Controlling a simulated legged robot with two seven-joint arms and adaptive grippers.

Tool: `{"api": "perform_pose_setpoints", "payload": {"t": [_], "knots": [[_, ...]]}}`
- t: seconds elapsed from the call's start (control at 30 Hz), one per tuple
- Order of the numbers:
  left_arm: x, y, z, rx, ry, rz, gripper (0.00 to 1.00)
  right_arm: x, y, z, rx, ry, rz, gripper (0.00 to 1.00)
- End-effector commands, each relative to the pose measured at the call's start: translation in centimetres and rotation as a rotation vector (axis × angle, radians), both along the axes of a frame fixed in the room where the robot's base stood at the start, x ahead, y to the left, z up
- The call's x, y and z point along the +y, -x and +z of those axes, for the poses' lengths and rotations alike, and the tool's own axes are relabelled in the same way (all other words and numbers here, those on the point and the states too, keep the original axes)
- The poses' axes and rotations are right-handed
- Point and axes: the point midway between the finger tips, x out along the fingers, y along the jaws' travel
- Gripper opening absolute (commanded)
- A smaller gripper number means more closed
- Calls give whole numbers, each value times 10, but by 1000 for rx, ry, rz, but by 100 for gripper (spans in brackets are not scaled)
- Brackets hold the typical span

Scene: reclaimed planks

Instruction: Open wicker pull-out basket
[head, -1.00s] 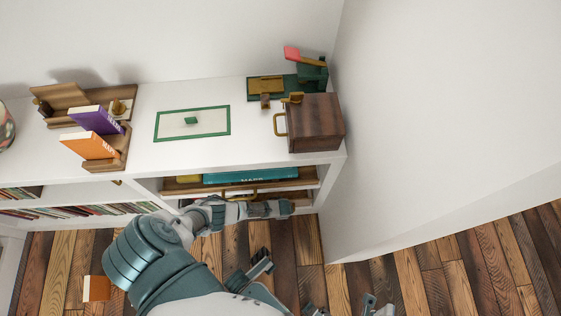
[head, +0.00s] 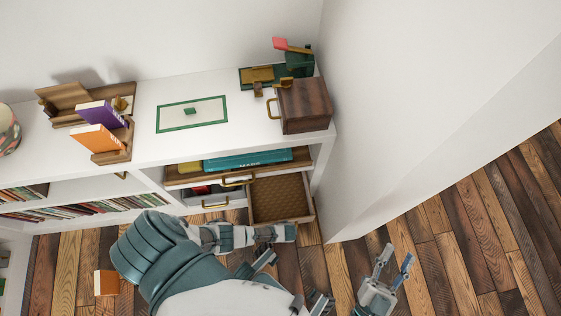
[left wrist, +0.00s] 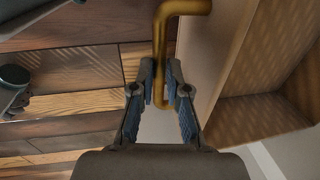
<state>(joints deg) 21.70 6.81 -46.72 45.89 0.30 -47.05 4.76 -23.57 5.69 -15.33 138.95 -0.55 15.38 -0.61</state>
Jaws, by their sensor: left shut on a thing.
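The wicker pull-out basket (head: 280,197) juts out from the lower right of the white shelf unit, its woven floor showing. It also shows at the right of the left wrist view (left wrist: 255,115). My left gripper (left wrist: 160,85) is shut on the basket's brass handle (left wrist: 162,35), which runs down between the fingers. In the head view my left gripper (head: 285,232) is just in front of the basket; the handle is hidden there. My right gripper (head: 395,258) is open and empty over the floor at the lower right.
Above the basket is a wooden tray with a teal book (head: 248,159) and a brass handle (head: 238,181). Another brass handle (head: 215,204) is to the left. A wooden box (head: 304,105) stands on top. A white wall (head: 400,110) rises close on the right.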

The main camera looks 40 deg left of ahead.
Motion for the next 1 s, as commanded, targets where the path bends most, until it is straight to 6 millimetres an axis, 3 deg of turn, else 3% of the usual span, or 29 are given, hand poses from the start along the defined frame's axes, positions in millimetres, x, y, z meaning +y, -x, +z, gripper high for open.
{"api": "perform_pose_setpoints", "payload": {"t": [0.03,0.23,0.7,0.73,0.8,1.0], "knots": [[-5,10,0,9,-6,1,0,-1,-2,-1,20,7,0,40],[-23,28,-1,12,-17,3,0,-5,-6,-11,82,20,1,40],[-27,31,-2,10,-11,2,0,-4,-9,-15,101,26,1,40],[-27,31,-2,10,-11,2,22,-4,-9,-15,101,26,1,40],[-28,31,-2,9,-12,2,39,-4,-8,-15,101,26,1,40],[-30,29,-1,6,-11,1,39,-3,-8,-15,100,24,1,40]]}}
